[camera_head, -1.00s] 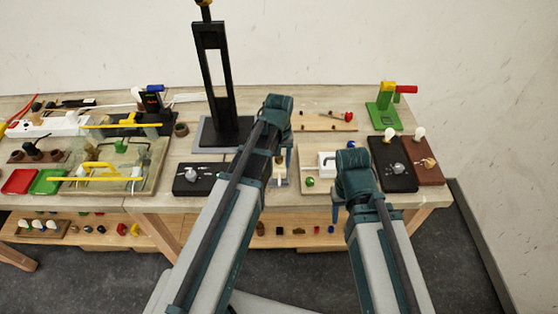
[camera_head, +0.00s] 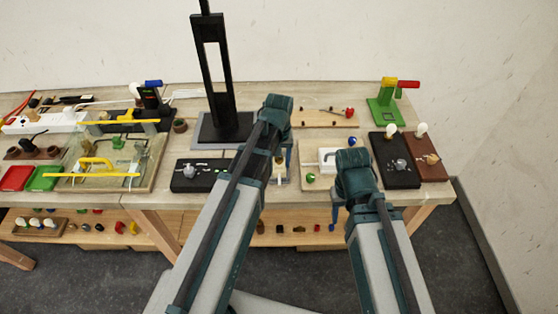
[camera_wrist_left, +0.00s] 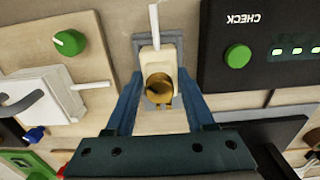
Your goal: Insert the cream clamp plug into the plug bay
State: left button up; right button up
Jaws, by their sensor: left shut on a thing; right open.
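The cream clamp plug (camera_wrist_left: 158,58) is between the two teal fingers of my left gripper (camera_wrist_left: 158,100), which is shut on it. A brass round part (camera_wrist_left: 159,88) shows at its near end, and a white rod rises from its far end. The plug lies over a grey rectangular frame, seemingly the plug bay (camera_wrist_left: 140,43); I cannot tell how deep it sits. In the head view, my left gripper (camera_head: 280,163) is mostly hidden behind its wrist. My right gripper (camera_head: 336,207) is open at the table's front edge, partly hidden by its arm.
A black CHECK box (camera_wrist_left: 270,75) with a green button stands right of the plug in the wrist view. A board with a green knob (camera_wrist_left: 70,42) and a white block (camera_wrist_left: 40,105) lies left. A tall black stand (camera_head: 228,125) rises behind my left arm.

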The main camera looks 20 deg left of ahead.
pick_arm(q)
jog(key=shift+f, duration=0.2)
jog(key=o, duration=1.3)
jog(key=shift+o, duration=0.2)
jog(key=shift+r, duration=0.1)
notch_tip(320, 180, up, 14)
jog(key=p, duration=1.4)
jog(key=s+d+f+m+b, duration=0.3)
jog(key=s+d+f+b, duration=0.1)
jog(key=s, duration=0.3)
jog(key=s+d+f+m+y+b, duration=0.1)
jog(key=s+d+f+m+b, duration=0.2)
jog(key=s+d, duration=0.3)
jog(key=shift+s+d+f+m+b, duration=0.2)
jog(key=shift+s+f+m+b, duration=0.25)
jog(key=shift+s, duration=0.25)
